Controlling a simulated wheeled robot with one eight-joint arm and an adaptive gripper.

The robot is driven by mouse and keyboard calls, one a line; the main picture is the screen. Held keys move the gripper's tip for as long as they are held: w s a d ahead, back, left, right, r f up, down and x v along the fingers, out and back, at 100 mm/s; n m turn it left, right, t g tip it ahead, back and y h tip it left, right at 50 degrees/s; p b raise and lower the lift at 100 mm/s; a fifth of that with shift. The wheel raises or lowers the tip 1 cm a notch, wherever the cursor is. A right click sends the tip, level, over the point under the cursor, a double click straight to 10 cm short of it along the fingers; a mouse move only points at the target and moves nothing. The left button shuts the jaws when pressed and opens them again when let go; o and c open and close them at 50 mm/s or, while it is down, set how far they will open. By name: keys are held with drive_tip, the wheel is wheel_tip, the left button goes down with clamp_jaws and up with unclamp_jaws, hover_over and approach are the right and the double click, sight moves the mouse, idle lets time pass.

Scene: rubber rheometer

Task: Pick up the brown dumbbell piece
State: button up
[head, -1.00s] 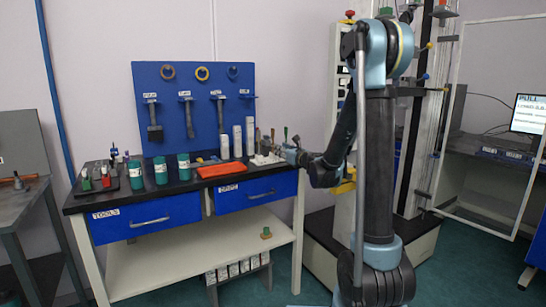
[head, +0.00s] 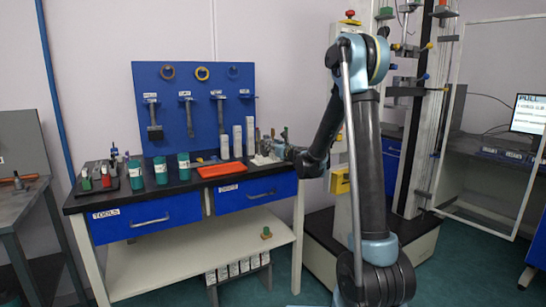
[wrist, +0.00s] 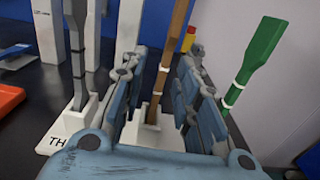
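The brown dumbbell piece (wrist: 173,62) stands upright, slightly tilted in the wrist view, with its lower end by a white holder. My gripper (wrist: 165,62) is open, with one blue-grey finger on each side of the brown piece. A gap shows between the left finger and the piece; whether the right finger touches it I cannot tell. In the head view my gripper (head: 287,153) is low over the right end of the black bench top, and the pieces there are small and partly hidden.
A green dumbbell piece (wrist: 258,55) stands close on the right, and a grey one (wrist: 77,55) on the left in a white labelled base (wrist: 68,128). The tall testing machine (head: 405,130) stands to the right.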

clamp_jaws()
drive_tip(key=shift+r, duration=0.1)
wheel_tip(320, 180, up, 10)
drive_tip(key=shift+f, duration=0.1)
idle(0.6)
